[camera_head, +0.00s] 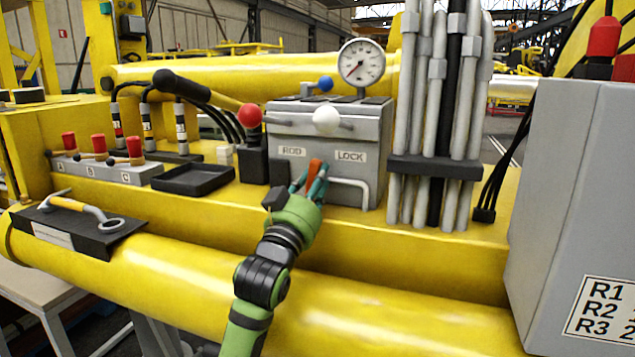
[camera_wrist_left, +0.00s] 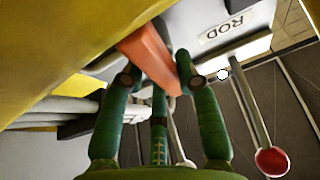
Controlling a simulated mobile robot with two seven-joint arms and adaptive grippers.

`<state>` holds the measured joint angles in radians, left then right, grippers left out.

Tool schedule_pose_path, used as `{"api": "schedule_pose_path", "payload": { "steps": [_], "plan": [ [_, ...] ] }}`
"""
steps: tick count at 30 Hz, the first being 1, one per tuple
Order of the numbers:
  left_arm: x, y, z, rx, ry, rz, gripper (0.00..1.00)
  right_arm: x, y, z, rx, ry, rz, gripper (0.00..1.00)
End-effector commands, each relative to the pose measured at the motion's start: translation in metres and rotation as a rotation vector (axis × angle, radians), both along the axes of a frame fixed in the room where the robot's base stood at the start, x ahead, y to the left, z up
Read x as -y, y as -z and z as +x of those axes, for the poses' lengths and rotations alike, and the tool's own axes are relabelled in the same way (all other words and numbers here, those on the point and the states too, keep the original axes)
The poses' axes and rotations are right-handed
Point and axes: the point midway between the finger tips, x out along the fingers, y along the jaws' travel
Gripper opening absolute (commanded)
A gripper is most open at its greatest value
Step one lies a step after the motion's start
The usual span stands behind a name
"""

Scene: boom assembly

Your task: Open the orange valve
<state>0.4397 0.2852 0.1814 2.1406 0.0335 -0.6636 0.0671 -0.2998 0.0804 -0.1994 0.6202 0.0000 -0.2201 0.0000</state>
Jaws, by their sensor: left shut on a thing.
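The orange valve handle (camera_head: 315,168) is on the front of the grey box (camera_head: 370,130), low between the ROD and LOCK labels. It also shows in the left wrist view (camera_wrist_left: 148,55) as an orange bar between the fingers. My left gripper (camera_head: 311,178) is at the handle, its green fingers closed around it; in the left wrist view the fingers (camera_wrist_left: 155,80) are on both sides of the orange bar. The fingers hide part of the handle and its mount. My right gripper is not in view.
A red-knobbed lever (camera_head: 249,115) and a white-knobbed lever (camera_head: 327,119) stand near the box, with a pressure gauge (camera_head: 361,63) above. A bent grey handle (camera_head: 350,184) is just right of the gripper. Vertical pipes (camera_head: 437,120) stand farther right. A black tray (camera_head: 194,179) lies left.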

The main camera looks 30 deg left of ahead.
Motion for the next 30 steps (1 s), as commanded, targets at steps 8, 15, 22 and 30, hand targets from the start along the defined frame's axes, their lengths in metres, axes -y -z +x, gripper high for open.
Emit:
{"api": "schedule_pose_path", "payload": {
  "steps": [8, 15, 22, 30],
  "plan": [
    [-0.0041, -0.0075, -0.0031, 0.038, -0.01, -0.085, 0.0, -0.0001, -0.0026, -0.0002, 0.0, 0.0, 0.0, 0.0],
    [-0.0044, -0.0077, -0.0034, 0.044, -0.01, -0.102, 0.0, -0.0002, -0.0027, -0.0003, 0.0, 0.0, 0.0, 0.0],
    [-0.0045, -0.0078, -0.0036, 0.044, -0.011, -0.102, 0.0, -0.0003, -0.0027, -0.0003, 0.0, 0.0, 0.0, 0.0],
    [-0.0036, -0.0056, -0.0026, 0.038, -0.008, -0.104, 0.54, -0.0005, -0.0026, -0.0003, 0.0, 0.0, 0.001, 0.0]
  ]
}}
